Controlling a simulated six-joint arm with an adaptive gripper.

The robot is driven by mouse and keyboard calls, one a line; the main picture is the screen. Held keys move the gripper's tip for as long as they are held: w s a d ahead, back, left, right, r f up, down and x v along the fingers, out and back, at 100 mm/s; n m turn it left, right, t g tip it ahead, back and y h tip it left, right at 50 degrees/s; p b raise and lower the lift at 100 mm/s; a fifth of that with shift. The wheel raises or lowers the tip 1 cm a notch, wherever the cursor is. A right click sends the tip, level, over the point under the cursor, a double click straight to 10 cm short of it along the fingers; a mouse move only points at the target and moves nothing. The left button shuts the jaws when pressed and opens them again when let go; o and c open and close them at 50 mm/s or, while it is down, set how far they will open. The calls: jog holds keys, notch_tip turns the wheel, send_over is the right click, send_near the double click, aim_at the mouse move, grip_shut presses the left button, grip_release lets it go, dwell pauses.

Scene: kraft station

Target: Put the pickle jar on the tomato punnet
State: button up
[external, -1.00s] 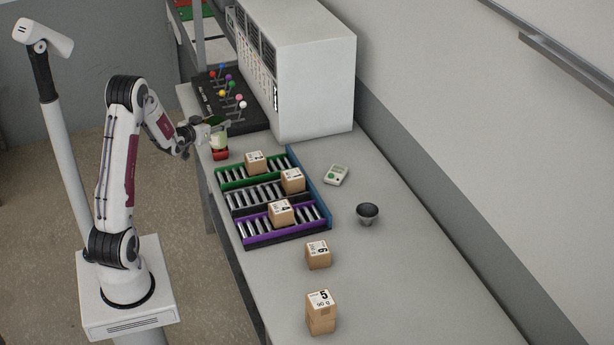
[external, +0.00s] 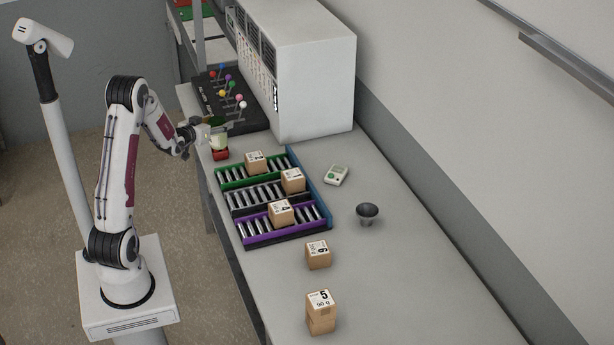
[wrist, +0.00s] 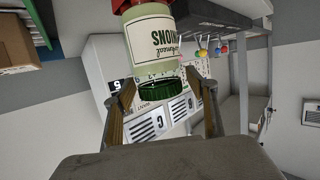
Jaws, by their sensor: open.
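The pickle jar (wrist: 155,45) is pale with a printed label and a dark green lid (wrist: 163,88). It also shows in the external view (external: 219,141). It stands on the red tomato punnet (external: 221,155), whose red edge (wrist: 125,4) shows at the top of the wrist view. My gripper (wrist: 161,86) is open, with one finger on each side of the lid and gaps visible between the fingers and the jar. In the external view my gripper (external: 216,124) is at the top of the jar.
A rack with green, grey and purple lanes (external: 270,232) holds several cartons close to the punnet. A black board with coloured knobs (external: 212,95) and a large white cabinet (external: 310,85) stand behind. A dark cup (external: 367,213) and two loose cartons (external: 318,255) lie farther along.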

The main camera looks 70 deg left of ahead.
jog(key=v, duration=1.2)
jog(key=shift+r, duration=0.15)
dwell(0.9)
jog(key=w+d+r+m+g+h, duration=0.1)
jog(key=w+d+r+m+h, duration=0.1)
jog(key=d, duration=0.9)
jog(key=w+d+r+m+g+h, duration=0.1)
jog(key=w+d+r+m+h, duration=0.15)
jog(key=d, duration=0.85)
jog(key=s+d+m+g+h, duration=0.1)
jog(key=s+d+m+h, duration=0.1)
jog(key=s+d, duration=0.5)
jog(key=s+d+m+g+h, duration=0.2)
jog(key=s+d, duration=0.6)
jog(key=d, duration=0.7)
jog(key=shift+r+h, duration=0.4)
jog(key=shift+h, duration=0.45)
